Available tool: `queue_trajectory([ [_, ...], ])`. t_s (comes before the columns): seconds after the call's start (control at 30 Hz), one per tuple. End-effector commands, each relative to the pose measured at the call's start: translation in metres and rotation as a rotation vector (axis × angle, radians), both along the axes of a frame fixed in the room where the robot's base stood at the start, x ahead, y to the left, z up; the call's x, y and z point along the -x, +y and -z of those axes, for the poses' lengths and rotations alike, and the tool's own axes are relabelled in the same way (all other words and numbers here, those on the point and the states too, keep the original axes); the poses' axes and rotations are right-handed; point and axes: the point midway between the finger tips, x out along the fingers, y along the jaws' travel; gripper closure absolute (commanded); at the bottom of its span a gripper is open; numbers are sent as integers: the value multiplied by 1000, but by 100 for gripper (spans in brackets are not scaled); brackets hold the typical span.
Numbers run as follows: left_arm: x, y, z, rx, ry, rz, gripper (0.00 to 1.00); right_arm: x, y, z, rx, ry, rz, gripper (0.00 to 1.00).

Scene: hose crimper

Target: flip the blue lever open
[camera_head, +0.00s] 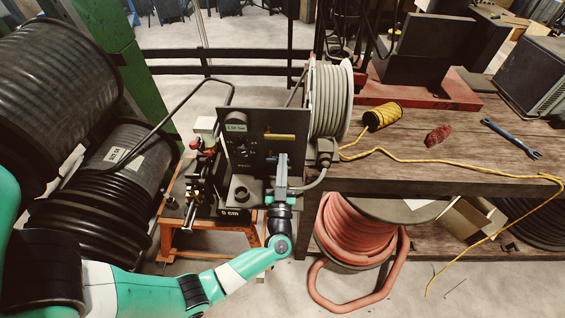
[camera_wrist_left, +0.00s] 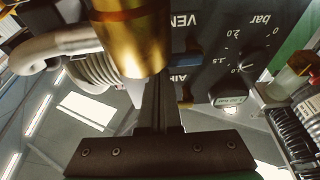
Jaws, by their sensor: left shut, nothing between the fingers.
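The dark control panel (camera_head: 250,150) stands upright on the crimper at the middle of the head view. My left gripper (camera_head: 283,160) is in front of the panel's lower right, below a brass cylinder (camera_head: 280,136). In the left wrist view, the gripper's fingers (camera_wrist_left: 157,98) are shut and empty, pointing at the panel beside the brass cylinder (camera_wrist_left: 130,40). A narrow blue strip, seemingly the blue lever (camera_wrist_left: 185,61), shows just right of the cylinder, between the VENT and AIR lettering. Most of it is hidden; I cannot tell whether the fingers touch it. My right gripper is not in view.
A pressure dial (camera_wrist_left: 240,65) is on the panel. A grey hose reel (camera_head: 331,98) stands right of it. Large black hose reels crowd the left.

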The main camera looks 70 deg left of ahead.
Motion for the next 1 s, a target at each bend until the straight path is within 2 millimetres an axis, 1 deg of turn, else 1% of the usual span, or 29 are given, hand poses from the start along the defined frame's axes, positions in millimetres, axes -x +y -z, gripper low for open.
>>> queue_trajectory([
  [0.1,0,0,0,-11,24,-1,100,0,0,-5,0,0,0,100],
  [0.77,-1,0,5,-58,120,0,100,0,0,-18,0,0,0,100],
  [1.0,-2,-1,8,-102,208,-1,100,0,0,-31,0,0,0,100],
])
